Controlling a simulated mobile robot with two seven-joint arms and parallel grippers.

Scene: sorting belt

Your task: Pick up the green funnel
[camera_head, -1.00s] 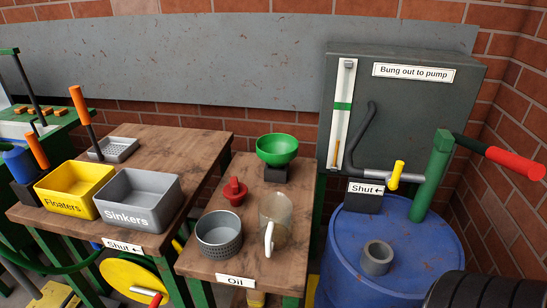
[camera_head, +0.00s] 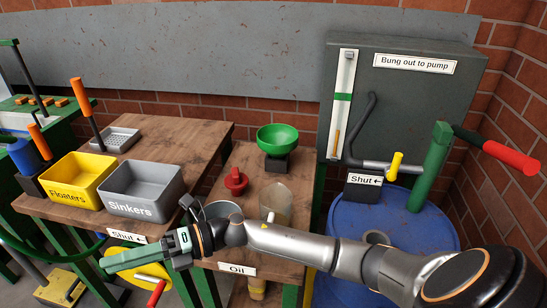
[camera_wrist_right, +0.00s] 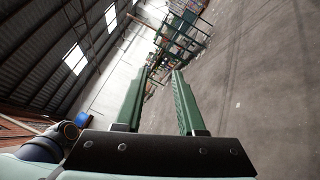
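The green funnel (camera_head: 277,138) is a wide bowl shape, mouth up, on a small dark block (camera_head: 277,163) at the back of the right-hand wooden table in the head view. My right arm reaches in from the lower right across the table's front. My right gripper (camera_head: 110,262) points left, in front of the tables, well apart from the funnel. In the right wrist view its two green fingers (camera_wrist_right: 160,74) stand apart with nothing between them. The funnel is not seen in that view. My left gripper is not in view.
A red plug-like piece (camera_head: 236,182) and a clear jug (camera_head: 275,203) stand before the funnel. My arm partly hides the grey strainer cup (camera_head: 222,208) and blue drum (camera_head: 400,215). Yellow (camera_head: 70,195) and grey (camera_head: 140,208) bins stand left. A grey cabinet (camera_head: 410,105) rises right.

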